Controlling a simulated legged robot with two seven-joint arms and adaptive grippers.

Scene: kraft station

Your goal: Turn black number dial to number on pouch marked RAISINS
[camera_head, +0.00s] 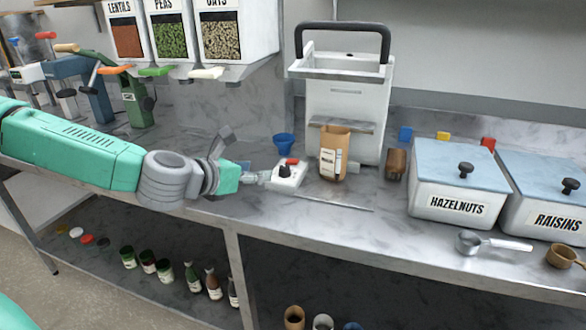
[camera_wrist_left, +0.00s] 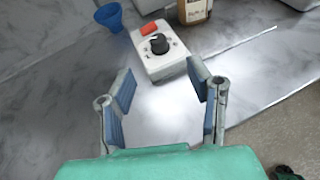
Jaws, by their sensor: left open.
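A small white control box carries a black dial (camera_head: 286,171) and a red button (camera_head: 292,161). In the left wrist view the dial (camera_wrist_left: 159,43) stands on the box (camera_wrist_left: 176,66) just beyond my fingertips. My left gripper (camera_head: 262,177) is beside the box on its left; its two fingers (camera_wrist_left: 160,75) are spread and empty. A brown pouch (camera_head: 334,151) with a pale label stands to the right of the box, in front of a white machine; the label is too small to read. The numbers around the dial cannot be read. My right gripper is not in view.
A blue funnel (camera_head: 283,145) stands behind the box. The white machine (camera_head: 345,100) has a black handle. Bins marked HAZELNUTS (camera_head: 455,205) and RAISINS (camera_head: 557,220) stand at right, with a metal scoop (camera_head: 492,243) before them. The counter's front edge is close.

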